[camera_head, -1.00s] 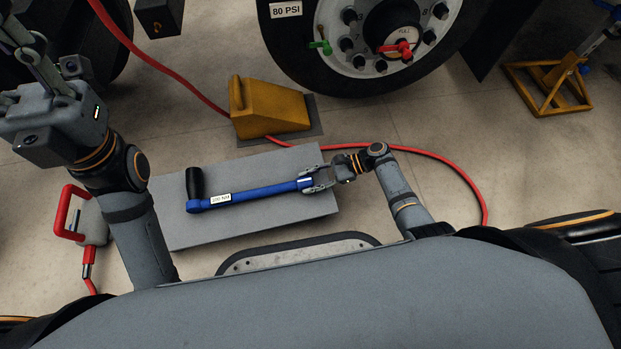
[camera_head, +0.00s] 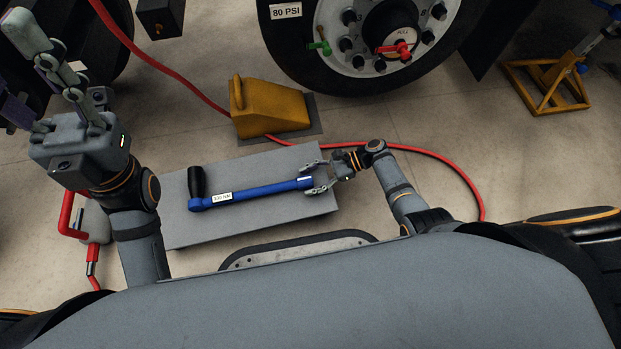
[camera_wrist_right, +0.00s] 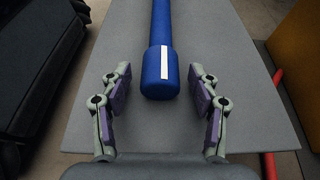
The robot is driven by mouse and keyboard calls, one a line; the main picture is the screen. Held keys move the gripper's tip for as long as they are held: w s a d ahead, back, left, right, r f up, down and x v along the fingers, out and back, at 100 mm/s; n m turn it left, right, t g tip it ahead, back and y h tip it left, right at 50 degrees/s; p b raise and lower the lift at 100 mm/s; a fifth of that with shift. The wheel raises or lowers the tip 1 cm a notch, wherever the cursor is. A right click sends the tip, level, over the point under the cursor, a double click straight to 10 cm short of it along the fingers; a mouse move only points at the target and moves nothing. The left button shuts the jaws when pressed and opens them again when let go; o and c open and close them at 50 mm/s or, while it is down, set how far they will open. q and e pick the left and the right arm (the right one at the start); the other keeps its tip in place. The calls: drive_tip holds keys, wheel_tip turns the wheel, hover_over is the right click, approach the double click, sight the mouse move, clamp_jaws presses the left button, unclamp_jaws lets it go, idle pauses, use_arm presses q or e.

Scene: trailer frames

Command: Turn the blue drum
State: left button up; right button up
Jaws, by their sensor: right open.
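The blue drum (camera_head: 305,183) is the thick cylindrical end of a blue torque wrench (camera_head: 262,190) lying on a grey board. In the right wrist view the drum (camera_wrist_right: 160,75) carries a white line along its top. My right gripper (camera_head: 318,181) is open, its fingers on either side of the drum's end. In the wrist view its purple-padded fingers (camera_wrist_right: 160,108) stand apart with gaps to the drum, touching nothing. My left gripper (camera_head: 25,75) is at the far left, fingers spread and empty, partly cut by the frame edge.
The grey board (camera_head: 225,228) is otherwise clear. A red-handled grey device (camera_head: 92,220) is partly behind my left arm.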

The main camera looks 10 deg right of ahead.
drive_tip(key=v, duration=1.2)
